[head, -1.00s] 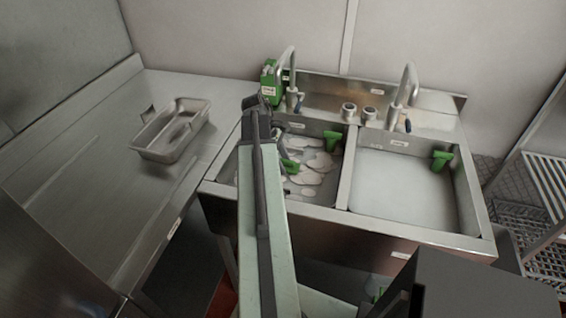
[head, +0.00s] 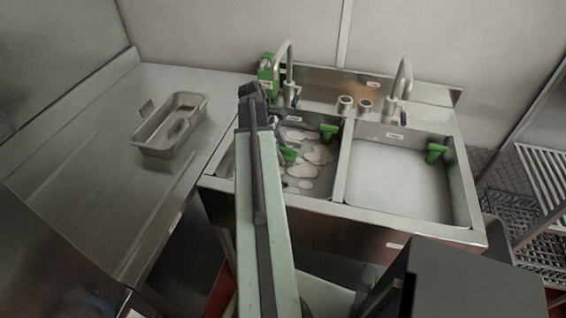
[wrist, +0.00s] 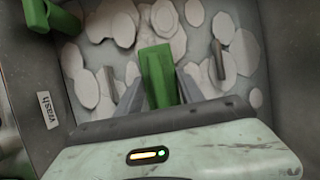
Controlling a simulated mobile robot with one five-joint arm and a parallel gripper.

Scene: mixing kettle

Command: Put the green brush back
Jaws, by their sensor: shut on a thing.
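The green brush (wrist: 157,68) is between the two grey fingers of my gripper (wrist: 160,88) in the wrist view, and the gripper is shut on it. Foamy water lies below it. In the head view the green brush (head: 288,155) shows just right of my arm, over the left, soapy basin (head: 228,178). My arm hides much of my gripper there. The wrist view does not show clearly whether the brush touches the water.
A green piece (head: 328,131) sits at the left basin's back right corner. Another (head: 436,152) is on the right basin's right side. The right basin (head: 395,190) looks otherwise empty. Taps and a green container (head: 266,75) stand behind. A metal pan (head: 158,148) rests on the left counter.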

